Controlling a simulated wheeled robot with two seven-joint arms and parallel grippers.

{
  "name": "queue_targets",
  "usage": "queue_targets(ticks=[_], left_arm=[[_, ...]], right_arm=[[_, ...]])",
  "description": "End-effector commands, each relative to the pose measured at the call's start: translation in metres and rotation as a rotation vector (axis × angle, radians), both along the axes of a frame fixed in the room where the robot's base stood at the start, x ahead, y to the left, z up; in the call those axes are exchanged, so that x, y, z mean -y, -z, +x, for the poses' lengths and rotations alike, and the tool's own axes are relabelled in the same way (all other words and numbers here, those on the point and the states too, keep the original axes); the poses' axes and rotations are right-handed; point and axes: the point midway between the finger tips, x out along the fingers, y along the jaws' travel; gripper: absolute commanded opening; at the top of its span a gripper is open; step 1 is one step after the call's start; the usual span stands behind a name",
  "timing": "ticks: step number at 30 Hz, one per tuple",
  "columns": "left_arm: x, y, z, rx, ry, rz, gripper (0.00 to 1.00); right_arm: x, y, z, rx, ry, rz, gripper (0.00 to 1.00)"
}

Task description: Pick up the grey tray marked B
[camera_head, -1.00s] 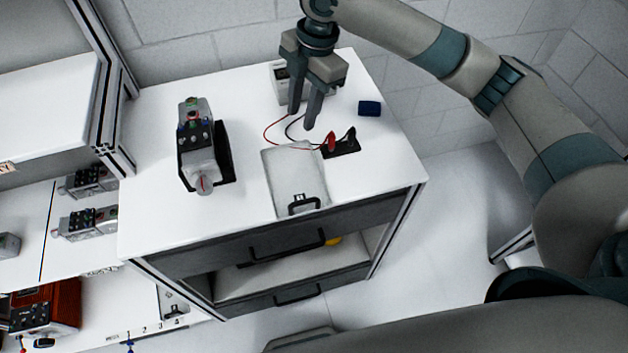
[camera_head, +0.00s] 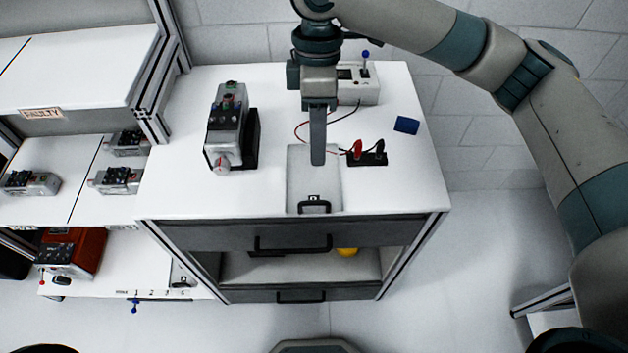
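A light grey tray (camera_head: 300,176) with a dark handle at its front edge lies on the white top of the drawer cabinet. I cannot read any letter on it. My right gripper (camera_head: 318,160) comes down from above, pointing at the tray's far part, and overlaps it in the head view. It is seen edge-on, with one finger in front of the other, so its opening is hidden. I cannot tell whether it touches the tray. My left gripper is not in view.
A servo unit (camera_head: 228,125) stands left on the cabinet top (camera_head: 400,190). A white meter box (camera_head: 358,85) is behind the gripper. Red and black leads on a dark block (camera_head: 370,157) lie right of the tray, near a blue block (camera_head: 406,124). Shelves with units are at left.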

Motion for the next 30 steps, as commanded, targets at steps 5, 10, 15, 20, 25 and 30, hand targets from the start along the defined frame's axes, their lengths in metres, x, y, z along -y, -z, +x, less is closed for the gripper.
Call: queue_targets(ticks=[5, 10, 15, 20, 25, 30], left_arm=[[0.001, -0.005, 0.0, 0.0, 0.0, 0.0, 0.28], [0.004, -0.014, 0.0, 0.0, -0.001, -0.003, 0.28], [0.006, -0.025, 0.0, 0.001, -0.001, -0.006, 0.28], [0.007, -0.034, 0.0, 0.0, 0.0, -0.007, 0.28], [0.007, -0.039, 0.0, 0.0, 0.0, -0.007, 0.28], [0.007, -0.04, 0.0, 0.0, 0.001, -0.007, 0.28]], right_arm=[[0.0, 0.01, -0.002, -0.002, 0.001, -0.001, 0.31], [0.001, 0.034, -0.007, -0.004, 0.001, -0.001, 0.31], [0.0, 0.064, -0.014, -0.004, 0.001, -0.001, 0.31], [0.0, 0.091, -0.019, -0.004, 0.0, -0.001, 0.31], [0.0, 0.112, -0.022, -0.001, 0.0, 0.0, 0.31], [0.0, 0.119, -0.023, 0.0, -0.001, 0.0, 0.31]])
